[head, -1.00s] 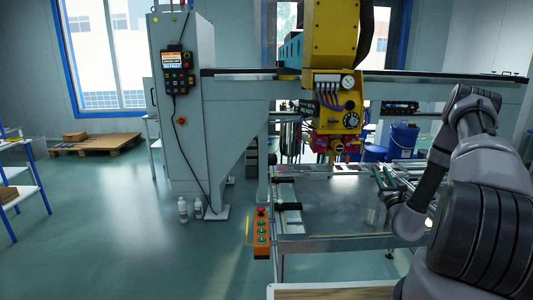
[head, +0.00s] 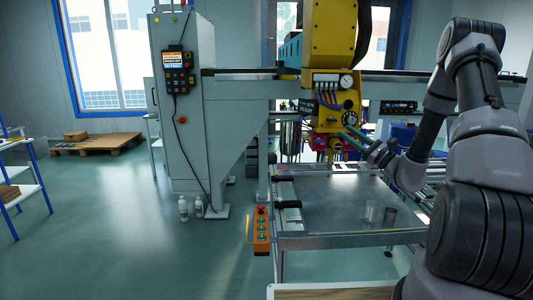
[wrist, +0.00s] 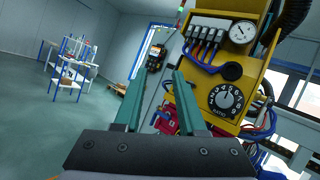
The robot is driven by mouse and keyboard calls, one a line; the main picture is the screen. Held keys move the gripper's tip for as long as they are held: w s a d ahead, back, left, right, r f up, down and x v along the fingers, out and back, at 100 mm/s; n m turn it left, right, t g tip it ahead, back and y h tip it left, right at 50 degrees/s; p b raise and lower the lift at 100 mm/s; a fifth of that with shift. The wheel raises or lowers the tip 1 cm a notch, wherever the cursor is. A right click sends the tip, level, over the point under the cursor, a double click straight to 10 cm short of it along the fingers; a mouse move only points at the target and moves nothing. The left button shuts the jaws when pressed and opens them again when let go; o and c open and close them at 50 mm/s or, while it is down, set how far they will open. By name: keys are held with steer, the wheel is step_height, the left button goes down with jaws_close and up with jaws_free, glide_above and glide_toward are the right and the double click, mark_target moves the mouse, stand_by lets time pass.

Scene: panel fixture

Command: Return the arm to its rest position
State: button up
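My arm is raised at the right of the head view, its elbow high and its forearm bent down and to the left. My gripper (head: 350,139) points left, just in front of the lower part of the yellow machine head (head: 331,82). In the wrist view the two teal fingers of my gripper (wrist: 156,84) stand apart with nothing between them, so it is open and empty. The yellow machine head (wrist: 212,80), with its dial, gauge and blue hoses, is close on the right there; whether a finger touches it I cannot tell.
The metal table (head: 330,205) below is mostly clear. A clear cup (head: 371,211) and a darker cup (head: 390,217) stand on its right part. An orange button box (head: 261,230) hangs at its left front. A grey cabinet (head: 185,120) stands left; open floor lies further left.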

steer(key=s+a+r+n+g+h, duration=0.1)
steer(key=s+a+r+n+g, duration=0.4)
steer(key=s+a+n+g, duration=0.3)
steer(key=s+a+r+n+g+h, duration=0.1)
steer(key=s+a+r+n+g, duration=0.45)
steer(key=s+g, duration=0.4)
steer(key=s+d+n+t+h, duration=0.2)
steer(key=s+n+h, duration=0.2)
steer(key=s+h, duration=0.45)
steer(key=s+d+r+n+t+h, duration=0.1)
steer(key=s+d+r+t+h, duration=0.3)
steer(key=s+d+r+t, duration=0.2)
steer(key=shift+d+t, duration=0.45)
steer(key=shift+d, duration=0.35)
